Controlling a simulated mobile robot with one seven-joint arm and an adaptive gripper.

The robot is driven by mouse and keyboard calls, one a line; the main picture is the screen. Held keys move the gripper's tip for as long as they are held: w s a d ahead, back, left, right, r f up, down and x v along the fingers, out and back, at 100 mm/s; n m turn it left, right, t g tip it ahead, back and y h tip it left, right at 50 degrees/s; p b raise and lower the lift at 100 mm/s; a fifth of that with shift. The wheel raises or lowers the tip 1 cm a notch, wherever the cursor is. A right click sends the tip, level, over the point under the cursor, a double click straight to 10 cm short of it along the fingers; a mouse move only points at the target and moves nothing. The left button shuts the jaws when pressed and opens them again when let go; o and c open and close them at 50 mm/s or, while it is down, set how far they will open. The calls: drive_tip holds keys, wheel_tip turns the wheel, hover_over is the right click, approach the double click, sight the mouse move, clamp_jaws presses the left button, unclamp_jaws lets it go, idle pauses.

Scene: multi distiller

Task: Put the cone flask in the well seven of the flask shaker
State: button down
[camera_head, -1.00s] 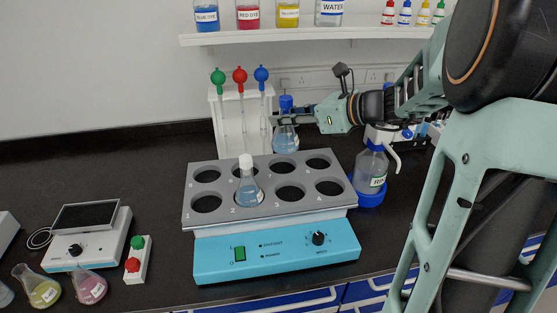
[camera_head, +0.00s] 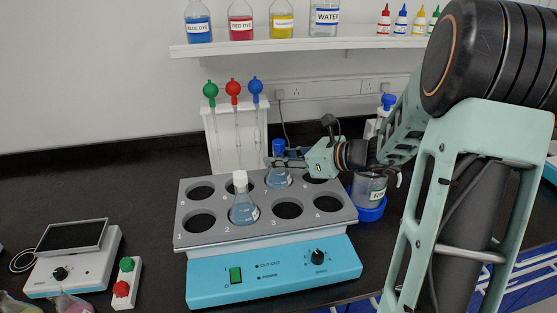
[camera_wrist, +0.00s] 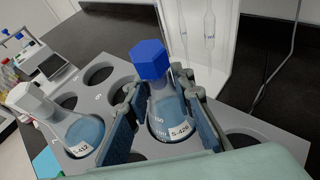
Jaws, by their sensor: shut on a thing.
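The held cone flask (camera_head: 278,179) has a blue cap and pale blue liquid. It is upright over the third back-row well from the left of the flask shaker (camera_head: 272,272); I cannot tell whether its base is inside that well. My gripper (camera_head: 280,161) is shut on its neck. In the wrist view the fingers (camera_wrist: 160,97) stand either side of the flask (camera_wrist: 168,112). Another flask (camera_head: 243,211), white-capped with blue liquid, sits in the second front-row well. Its cap hides part of the second back-row well, which shows no flask.
A pipette stand (camera_head: 237,140) with green, red and blue bulbs stands close behind the shaker. A wash bottle (camera_head: 369,188) in a blue holder is to the right. A hotplate device (camera_head: 75,255) and a button box (camera_head: 125,282) are at the left.

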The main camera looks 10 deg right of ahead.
drive_tip(key=shift+f, duration=0.2)
drive_tip(key=c, duration=1.7)
unclamp_jaws()
drive_tip(key=shift+o, duration=0.2)
drive_tip(key=shift+r, duration=0.1)
drive_tip(key=shift+s+d+r, duration=0.1)
drive_tip(key=v, duration=1.1)
drive_tip(key=shift+s+d, duration=0.25)
drive_tip(key=shift+s, duration=0.05)
